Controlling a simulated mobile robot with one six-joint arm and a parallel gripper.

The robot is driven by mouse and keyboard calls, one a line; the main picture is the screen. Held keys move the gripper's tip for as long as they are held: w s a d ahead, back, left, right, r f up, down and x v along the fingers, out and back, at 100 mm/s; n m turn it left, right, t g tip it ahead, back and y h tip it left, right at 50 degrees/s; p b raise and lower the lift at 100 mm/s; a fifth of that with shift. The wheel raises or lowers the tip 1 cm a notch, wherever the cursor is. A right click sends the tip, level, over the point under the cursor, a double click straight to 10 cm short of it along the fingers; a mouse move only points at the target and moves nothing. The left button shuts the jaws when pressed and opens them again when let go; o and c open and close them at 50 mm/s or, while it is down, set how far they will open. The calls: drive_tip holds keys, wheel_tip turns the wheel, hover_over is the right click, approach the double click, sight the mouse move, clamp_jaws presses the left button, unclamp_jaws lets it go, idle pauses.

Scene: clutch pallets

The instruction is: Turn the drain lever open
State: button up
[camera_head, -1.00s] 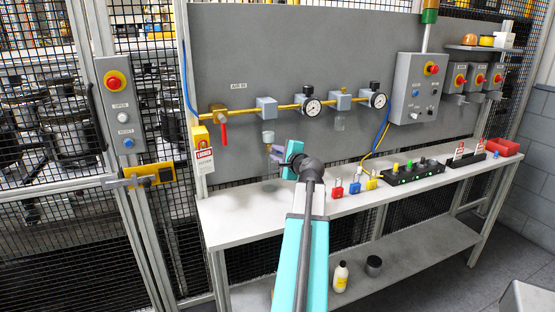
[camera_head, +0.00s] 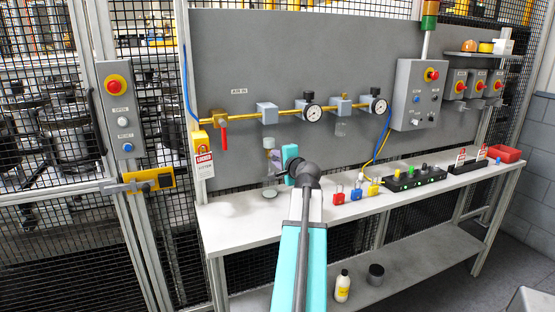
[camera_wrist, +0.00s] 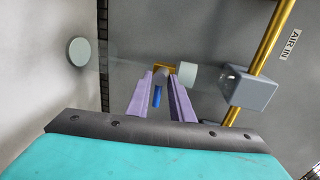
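In the wrist view, the small blue drain lever (camera_wrist: 157,96) shows between the two purple fingers of my gripper (camera_wrist: 160,77). The fingers are apart, with gaps beside the lever. A brass fitting (camera_wrist: 163,68) sits just beyond the fingertips, next to the pale bowl (camera_wrist: 187,73) of the grey filter unit (camera_wrist: 250,88). In the head view, my gripper (camera_head: 275,161) is below the left filter unit (camera_head: 267,113), just under its bowl (camera_head: 268,142). The lever is not made out there; my gripper covers that spot.
A brass air pipe (camera_head: 285,112) with gauges (camera_head: 313,112) runs along the grey panel. A red-handled valve (camera_head: 223,136) hangs at left. A round pale dish (camera_head: 270,194) lies on the bench (camera_head: 235,225) below my gripper.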

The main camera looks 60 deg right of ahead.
drive_tip(key=shift+o, duration=0.6)
drive_tip(key=shift+f, duration=0.1)
drive_tip(key=shift+s+a, duration=0.25)
drive_tip(key=shift+s, duration=0.15)
drive_tip(key=b+v, duration=0.3)
drive_tip(key=v, duration=1)
drive_tip(key=shift+d, duration=0.1)
